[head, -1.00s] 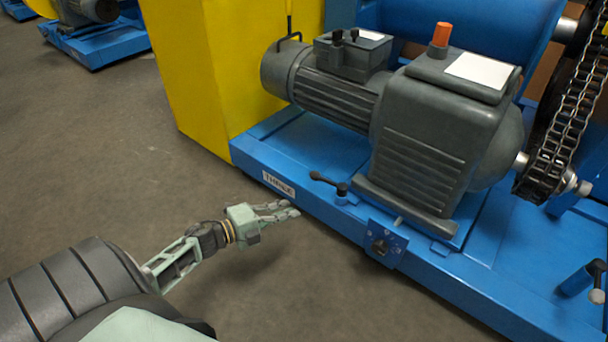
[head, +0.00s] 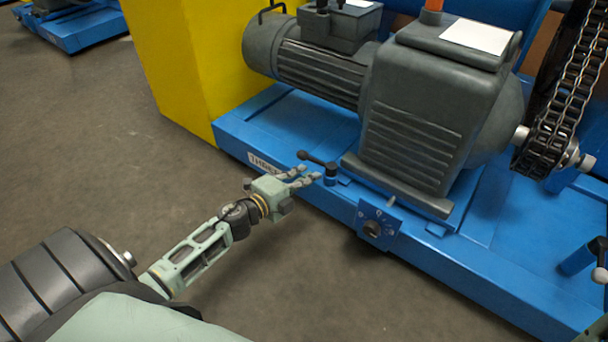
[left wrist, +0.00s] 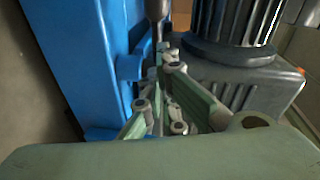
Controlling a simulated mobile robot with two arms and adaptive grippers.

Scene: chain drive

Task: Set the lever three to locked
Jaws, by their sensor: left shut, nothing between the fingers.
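Lever three (head: 318,162) is a black handle with a ball knob on a blue post, on the near edge of the blue machine base (head: 225,135). Its handle points left in the head view. The label (head: 262,161) on the base edge reads like THREE and is partly covered by my gripper. My left gripper (head: 308,176) is shut and empty, its fingertips just in front of the lever; touching or apart cannot be told. The left wrist view shows the green fingers (left wrist: 165,100) beside the blue base, with a dark rod (left wrist: 157,12) above them, possibly the lever.
A grey motor and gearbox (head: 425,110) stand behind the lever. A blue panel with a dark knob (head: 373,229) is to the right on the base edge. A chain (head: 570,90) hangs at the far right. A yellow housing (head: 190,70) is behind left. The near floor is clear.

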